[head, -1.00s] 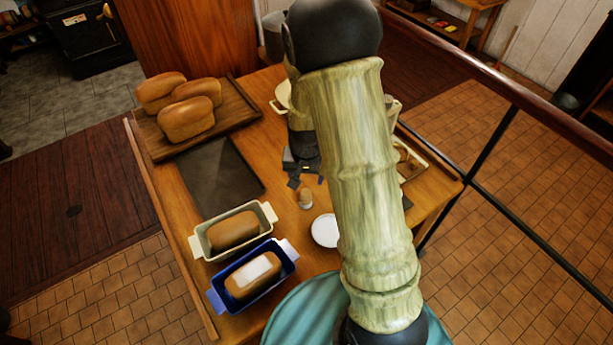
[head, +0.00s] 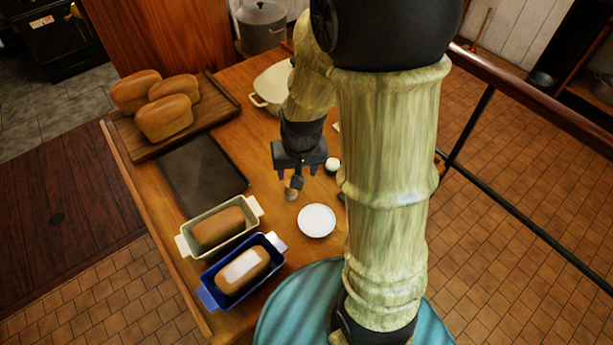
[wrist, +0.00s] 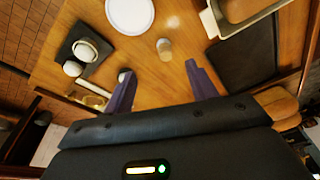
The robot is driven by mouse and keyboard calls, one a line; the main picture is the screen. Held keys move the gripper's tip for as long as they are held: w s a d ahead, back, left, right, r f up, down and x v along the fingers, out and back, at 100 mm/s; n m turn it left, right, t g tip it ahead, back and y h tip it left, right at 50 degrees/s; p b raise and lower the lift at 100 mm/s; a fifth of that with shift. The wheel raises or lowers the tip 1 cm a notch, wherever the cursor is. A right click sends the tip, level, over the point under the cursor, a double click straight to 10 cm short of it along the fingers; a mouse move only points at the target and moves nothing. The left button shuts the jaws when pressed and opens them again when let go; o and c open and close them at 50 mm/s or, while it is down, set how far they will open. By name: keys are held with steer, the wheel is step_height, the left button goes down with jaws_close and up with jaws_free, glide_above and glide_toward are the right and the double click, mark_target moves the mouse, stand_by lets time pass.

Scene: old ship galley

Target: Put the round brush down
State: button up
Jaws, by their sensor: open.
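The round brush (head: 291,194) is a small, pale, stubby thing standing on the wooden table, left of and behind the white plate (head: 316,220). In the wrist view the brush (wrist: 165,48) shows as a short beige cylinder, clear of both fingers. My gripper (head: 297,173) hangs just above and behind the brush in the head view. In the wrist view my gripper (wrist: 160,84) has its two dark purple fingers spread wide with nothing between them. A grey piece under the gripper partly overlaps the brush's top in the head view.
A cream loaf tin (head: 187,245) and a blue loaf tin (head: 209,290) hold loaves at the front left. A dark tray (head: 203,175) and a board (head: 219,97) with loaves lie behind. A cream pot (head: 270,90) stands at the back. My arm hides the table's right side.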

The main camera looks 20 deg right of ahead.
steer(key=s+r+n, duration=0.1)
steer(key=s+r, duration=0.2)
steer(key=s, duration=0.3)
steer(key=shift+d+r+n, duration=0.2)
steer(key=shift+r+n, duration=0.1)
steer(key=shift+n, duration=0.1)
stand_by(0.8)
steer(key=shift+o, duration=0.5)
steer(key=m+p, duration=0.5)
steer(key=p, duration=0.2)
glide_above(289, 181)
steer(key=s+a, duration=0.2)
steer(key=s, duration=0.1)
step_height(289, 181, down, 6)
steer(key=shift+s+d+f+g+h, duration=0.15)
steer(key=shift+d+g+h, duration=0.15)
steer(key=shift+d+h, duration=0.1)
steer(key=shift+f, duration=0.1)
steer(key=f, duration=0.4)
steer(key=w+f, duration=0.1)
steer(key=f, duration=0.7)
steer(key=shift+w+d, duration=0.35)
